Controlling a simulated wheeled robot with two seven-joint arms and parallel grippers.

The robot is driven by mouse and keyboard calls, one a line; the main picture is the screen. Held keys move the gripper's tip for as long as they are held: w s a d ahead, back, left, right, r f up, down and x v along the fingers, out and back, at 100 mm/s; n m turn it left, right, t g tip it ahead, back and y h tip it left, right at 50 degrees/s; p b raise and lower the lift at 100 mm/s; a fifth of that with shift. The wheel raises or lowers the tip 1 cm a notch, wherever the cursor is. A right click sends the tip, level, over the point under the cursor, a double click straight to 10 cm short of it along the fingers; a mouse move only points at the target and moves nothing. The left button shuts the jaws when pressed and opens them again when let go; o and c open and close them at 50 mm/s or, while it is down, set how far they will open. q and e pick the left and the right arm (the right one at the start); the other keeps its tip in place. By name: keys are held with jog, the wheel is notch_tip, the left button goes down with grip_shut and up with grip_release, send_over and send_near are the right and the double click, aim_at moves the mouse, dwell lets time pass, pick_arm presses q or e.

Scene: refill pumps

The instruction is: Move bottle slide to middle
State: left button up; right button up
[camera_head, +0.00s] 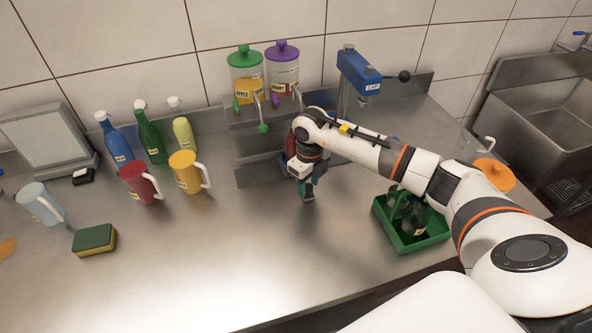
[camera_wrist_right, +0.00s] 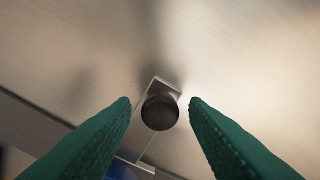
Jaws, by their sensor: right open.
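A metal slide rail (camera_head: 252,172) runs along the back of the counter below the dispensers; my right arm hides much of it. A dark round knob (camera_wrist_right: 160,114) on a small metal plate shows in the right wrist view, likely the bottle slide's handle. My right gripper (camera_head: 308,194) points down in front of the rail. A red item (camera_head: 291,146) is partly hidden behind my wrist. My left gripper is not in view.
Green (camera_head: 245,66) and purple-lidded (camera_head: 283,68) dispensers stand at the back, beside a blue capping press (camera_head: 359,72). A green crate (camera_head: 408,243) with dark bottles stands to the right. Bottles, jugs and a sponge (camera_head: 94,239) occupy the left. The front middle counter is clear.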

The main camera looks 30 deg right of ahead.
jog(key=shift+c, duration=0.3)
jog(key=c, duration=0.6)
jog(key=shift+s+d+b, duration=0.2)
jog(key=shift+s+d, duration=0.05)
jog(key=shift+d, duration=0.75)
jog(key=shift+s+d+b, duration=0.15)
jog(key=shift+s+d, duration=0.1)
jog(key=shift+d, duration=0.75)
jog(key=shift+s+d+b, duration=0.2)
jog(key=shift+s+d, duration=0.05)
jog(key=shift+d, duration=0.9)
jog(key=shift+s+d+b, duration=0.2)
jog(key=shift+d+b, duration=0.05)
jog(key=shift+d, duration=0.55)
jog(key=shift+s+d+b, duration=0.2)
jog(key=shift+d+b, duration=0.05)
jog(key=shift+d, duration=0.5)
jog(key=o, duration=0.9)
jog(key=shift+c, duration=0.2)
jog(key=shift+r, duration=0.15)
notch_tip(320, 180, up, 12)
jog(key=b, duration=0.2)
